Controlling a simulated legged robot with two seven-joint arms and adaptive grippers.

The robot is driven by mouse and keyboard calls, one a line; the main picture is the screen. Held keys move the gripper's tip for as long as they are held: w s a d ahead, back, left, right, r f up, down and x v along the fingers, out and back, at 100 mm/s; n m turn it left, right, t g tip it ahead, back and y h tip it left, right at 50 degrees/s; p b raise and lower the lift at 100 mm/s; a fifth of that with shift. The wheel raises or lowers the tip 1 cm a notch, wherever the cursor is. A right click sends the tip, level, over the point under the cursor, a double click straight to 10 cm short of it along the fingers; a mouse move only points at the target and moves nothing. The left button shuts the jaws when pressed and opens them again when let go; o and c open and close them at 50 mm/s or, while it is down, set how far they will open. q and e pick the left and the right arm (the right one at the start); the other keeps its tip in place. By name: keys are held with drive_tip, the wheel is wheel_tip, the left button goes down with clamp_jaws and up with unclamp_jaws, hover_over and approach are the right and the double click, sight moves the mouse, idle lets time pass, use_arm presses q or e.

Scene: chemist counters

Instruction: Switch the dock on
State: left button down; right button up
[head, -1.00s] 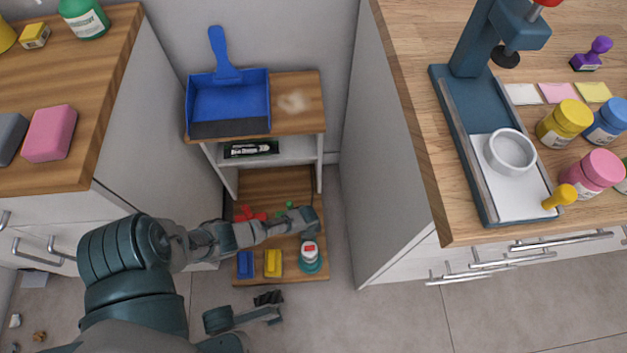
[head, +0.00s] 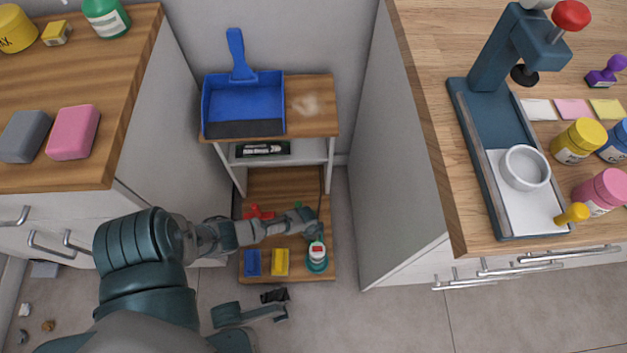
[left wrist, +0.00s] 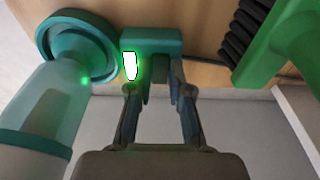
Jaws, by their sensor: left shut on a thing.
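The dock (head: 317,266) is a teal round base on the lower wooden shelf, holding a white and red upright item (head: 317,247). In the left wrist view the dock has a round teal collar beside a teal block (left wrist: 165,40). A green light (left wrist: 130,66) glows on that block. A clear and teal body (left wrist: 50,105) leans from the collar. My left gripper (head: 308,225) is at the dock's far side. In the left wrist view my left gripper (left wrist: 160,88) has its fingers against the teal block, shut on it. The fingertips are partly hidden.
Blue (head: 252,262) and yellow (head: 280,262) blocks sit left of the dock. A red item (head: 259,212) lies behind them. A green brush (left wrist: 285,45) is right of my gripper. A blue dustpan (head: 242,100) rests on the shelf top. Counters close in both sides.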

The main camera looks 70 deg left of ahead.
use_arm(q)
drive_tip(key=c, duration=1.1)
unclamp_jaws()
